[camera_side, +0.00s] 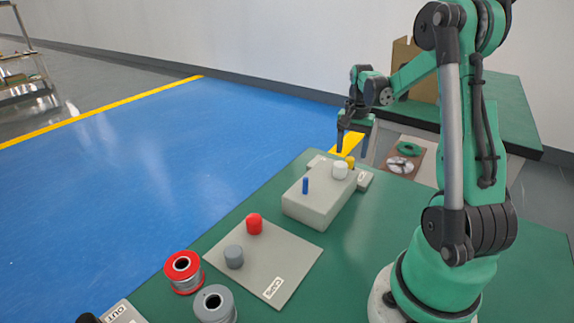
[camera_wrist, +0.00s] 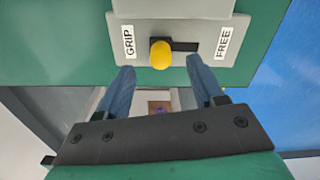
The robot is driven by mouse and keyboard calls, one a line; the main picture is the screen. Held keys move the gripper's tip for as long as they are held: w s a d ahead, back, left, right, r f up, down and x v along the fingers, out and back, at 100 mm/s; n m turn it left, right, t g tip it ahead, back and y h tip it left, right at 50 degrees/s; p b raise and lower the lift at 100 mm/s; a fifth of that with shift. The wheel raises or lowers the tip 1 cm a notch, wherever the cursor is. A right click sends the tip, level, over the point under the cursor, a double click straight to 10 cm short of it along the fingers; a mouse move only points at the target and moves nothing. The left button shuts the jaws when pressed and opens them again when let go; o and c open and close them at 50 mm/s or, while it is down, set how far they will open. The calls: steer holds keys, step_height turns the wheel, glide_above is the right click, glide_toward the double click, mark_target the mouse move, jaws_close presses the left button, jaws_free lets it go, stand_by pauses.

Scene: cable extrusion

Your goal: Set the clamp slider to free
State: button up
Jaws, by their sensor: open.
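The clamp slider is a yellow knob (camera_wrist: 160,54) in a dark slot on a grey plate (camera_wrist: 188,28). It sits at the slot's left end in the wrist view, beside the GRIP label (camera_wrist: 129,42). The slot runs right from it toward the FREE label (camera_wrist: 223,42). The knob also shows in the side view (camera_side: 350,161), behind the grey box. My gripper (camera_wrist: 161,76) is open, with one blue finger to each side of the knob and nothing held. In the side view my gripper (camera_side: 351,154) hangs over the table's far end, close to the knob; contact cannot be told.
A grey box (camera_side: 315,204) with a blue peg (camera_side: 305,186) and a white knob (camera_side: 340,169) stands in front of the slider. A grey board (camera_side: 265,262) holds a red knob (camera_side: 254,224) and a grey knob (camera_side: 233,257). Spools (camera_side: 184,272) stand near the front.

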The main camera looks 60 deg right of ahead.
mark_target(350, 158)
steer(key=shift+f, duration=1.55)
jaws_close()
